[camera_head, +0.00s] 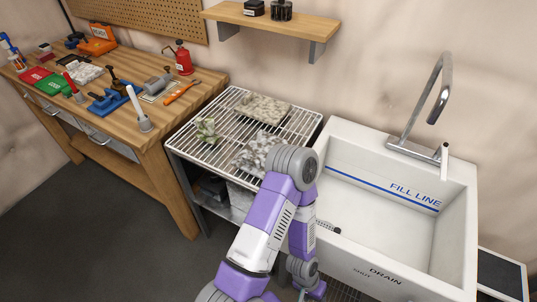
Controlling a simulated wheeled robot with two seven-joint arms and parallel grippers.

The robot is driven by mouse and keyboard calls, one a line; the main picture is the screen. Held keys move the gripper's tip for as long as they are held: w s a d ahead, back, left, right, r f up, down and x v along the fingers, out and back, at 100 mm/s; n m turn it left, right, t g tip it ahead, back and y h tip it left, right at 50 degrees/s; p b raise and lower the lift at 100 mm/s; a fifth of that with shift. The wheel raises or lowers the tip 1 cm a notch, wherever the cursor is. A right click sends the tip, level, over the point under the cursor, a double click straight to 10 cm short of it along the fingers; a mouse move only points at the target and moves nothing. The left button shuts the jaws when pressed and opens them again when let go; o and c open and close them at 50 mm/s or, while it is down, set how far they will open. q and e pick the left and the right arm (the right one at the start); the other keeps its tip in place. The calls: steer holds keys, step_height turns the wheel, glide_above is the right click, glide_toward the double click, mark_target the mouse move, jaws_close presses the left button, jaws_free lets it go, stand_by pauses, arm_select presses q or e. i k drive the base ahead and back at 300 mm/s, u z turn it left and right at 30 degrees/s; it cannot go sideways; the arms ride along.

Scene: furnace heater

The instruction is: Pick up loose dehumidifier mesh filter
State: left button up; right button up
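I cannot pick out the dehumidifier mesh filter with certainty. On the white wire rack (222,109) lie a flat, beige, speckled rectangular piece (263,107) and a grey-white mottled piece (257,152). The mottled piece is partly hidden by my bent purple-and-white arm. A small green leafy-looking thing (206,132) lies on the rack's left part. My arm rises from the bottom edge to its elbow over the rack's right front corner, then folds down in front of the sink.
A white sink (455,215) with a tall tap (440,97) is on the right; its basin looks empty. A wooden workbench (205,82) with several tools is on the left. Dark items (213,187) sit below the rack. A wall shelf (275,23) hangs above.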

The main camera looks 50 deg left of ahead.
mark_target(251, 160)
steer(key=k, duration=0.35)
steer(key=u, duration=0.7)
